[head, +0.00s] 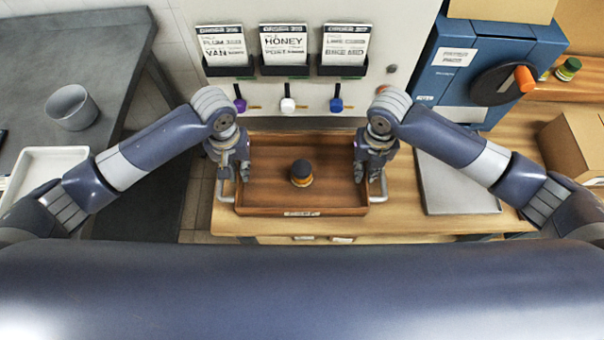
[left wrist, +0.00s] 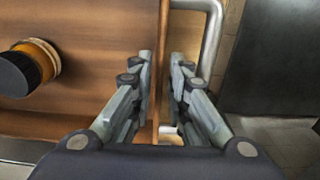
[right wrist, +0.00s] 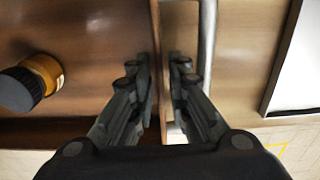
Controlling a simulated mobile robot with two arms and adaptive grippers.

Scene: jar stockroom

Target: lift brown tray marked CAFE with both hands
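The brown wooden tray (head: 330,195) lies in front of me with a small front label (head: 301,213), too small to read. An amber jar with a black lid (head: 302,174) stands inside it; the jar also shows in the left wrist view (left wrist: 38,65) and right wrist view (right wrist: 35,80). Grey metal handles (head: 226,187) (head: 378,187) stick out at both ends.
A wooden counter (head: 400,222) lies under and around the tray. A grey flat tray (head: 455,185) lies to the right, near a blue machine (head: 470,65). Order cards (head: 286,43) hang behind. A dark table with a grey cup (head: 72,107) stands at left.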

